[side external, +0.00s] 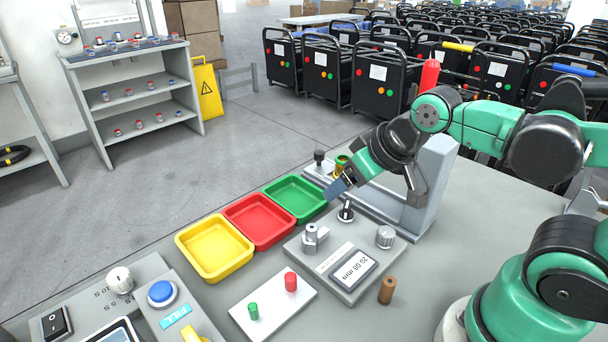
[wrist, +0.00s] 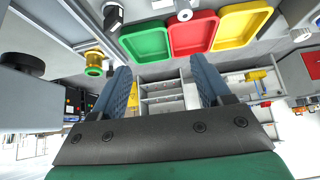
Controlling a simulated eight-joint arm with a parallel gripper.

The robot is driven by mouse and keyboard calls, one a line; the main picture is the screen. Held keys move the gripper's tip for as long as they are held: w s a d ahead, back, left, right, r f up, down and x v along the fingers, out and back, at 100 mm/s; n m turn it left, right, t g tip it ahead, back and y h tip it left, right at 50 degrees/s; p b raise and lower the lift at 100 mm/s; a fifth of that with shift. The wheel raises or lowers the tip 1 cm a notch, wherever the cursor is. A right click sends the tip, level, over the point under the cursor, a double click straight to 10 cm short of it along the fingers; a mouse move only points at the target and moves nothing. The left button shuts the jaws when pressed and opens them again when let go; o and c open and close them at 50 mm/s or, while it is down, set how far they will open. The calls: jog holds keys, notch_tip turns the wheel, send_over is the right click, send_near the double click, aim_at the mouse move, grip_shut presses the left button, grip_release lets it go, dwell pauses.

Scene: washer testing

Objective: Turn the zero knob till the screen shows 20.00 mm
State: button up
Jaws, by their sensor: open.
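The gauge block (side external: 318,262) sits on the table with a tilted screen (side external: 354,269) that seems to read 20.08 mm; the digits are small. A ridged silver knob (side external: 385,237) stands at its right corner, and a black knob with a pale pointer (side external: 346,211) at its back. I cannot read which is labelled zero. My gripper (side external: 340,188) is above and behind the black knob, apart from both knobs. In the wrist view its two blue fingers (wrist: 163,85) are spread with nothing between them. The screen is not visible there.
Yellow (side external: 214,248), red (side external: 259,221) and green (side external: 295,199) trays lie left of the block. A plate with green and red pegs (side external: 273,302) and a brown cylinder (side external: 387,290) are in front. A grey upright stand (side external: 434,180) and a brass-green fitting (wrist: 94,65) are near my gripper.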

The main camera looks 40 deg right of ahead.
aim_at(387, 231)
jog(key=s+d+f+m+g, duration=0.1)
jog(key=d+m+g, duration=0.1)
jog(key=m, duration=0.1)
jog(key=s+d+f+m+g, duration=0.1)
jog(key=f+m+g, duration=0.1)
jog(key=m, duration=0.1)
jog(key=s+d+f+m+g, duration=0.1)
jog(key=s+d+m+g, duration=0.1)
jog(key=m, duration=0.2)
jog(key=shift+d+f, duration=0.3)
jog(key=shift+f, duration=0.05)
jog(key=shift+s+d+f+m+g, duration=0.15)
jog(key=shift+s+f+m+g, duration=0.05)
jog(key=shift+m+g, duration=0.2)
jog(key=shift+s+f, duration=0.1)
jog(key=shift+f, duration=2.7)
grip_shut()
